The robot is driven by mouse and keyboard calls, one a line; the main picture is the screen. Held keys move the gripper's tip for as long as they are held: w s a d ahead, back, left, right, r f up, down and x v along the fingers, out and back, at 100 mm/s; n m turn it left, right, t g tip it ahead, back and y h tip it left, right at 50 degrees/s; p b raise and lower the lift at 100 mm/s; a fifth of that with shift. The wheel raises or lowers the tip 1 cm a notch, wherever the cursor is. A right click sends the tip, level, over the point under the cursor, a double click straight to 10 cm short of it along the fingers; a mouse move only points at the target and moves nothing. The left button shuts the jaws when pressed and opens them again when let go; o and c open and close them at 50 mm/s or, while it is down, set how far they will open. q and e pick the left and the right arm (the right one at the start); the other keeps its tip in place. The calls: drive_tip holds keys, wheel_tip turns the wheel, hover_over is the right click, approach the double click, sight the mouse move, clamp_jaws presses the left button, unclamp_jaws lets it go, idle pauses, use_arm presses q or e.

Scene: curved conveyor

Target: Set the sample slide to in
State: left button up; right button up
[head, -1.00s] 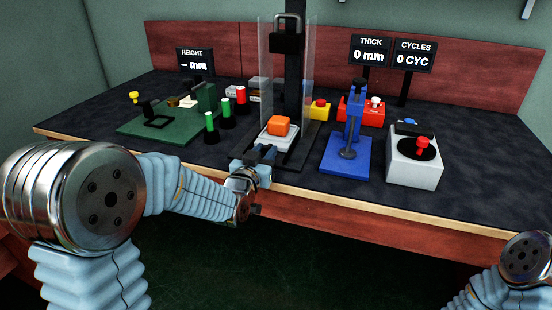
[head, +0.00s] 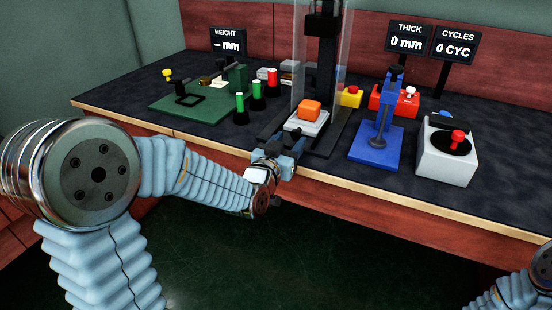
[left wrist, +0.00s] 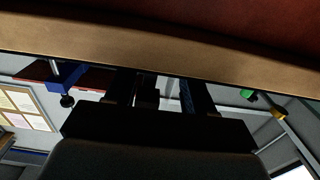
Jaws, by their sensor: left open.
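The sample slide appears to be the pale grey plate (head: 296,124) carrying an orange block (head: 310,108), on a dark base between clear guards. My left gripper (head: 291,147) is at the table's front edge, just in front of that slide and slightly left. Its jaws are open and look empty. In the left wrist view, the dark fingers (left wrist: 170,92) lie close to the pale table edge, and the slide is not clearly seen. Whether the gripper touches the slide base cannot be told. Only part of my right arm shows at the lower right; its gripper is out of view.
A blue stand (head: 376,145) and a white box with a red knob (head: 447,162) stand to the right. Green and red posts (head: 257,95) and a green plate (head: 190,107) are to the left. The table's front edge (head: 380,196) runs close below the gripper.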

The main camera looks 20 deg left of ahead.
use_arm(q)
drive_tip(key=s+b, duration=0.7)
drive_tip(key=s, duration=0.3)
drive_tip(key=shift+s+a+b, duration=0.15)
drive_tip(key=shift+s+b, duration=0.1)
drive_tip(key=shift+b, duration=0.1)
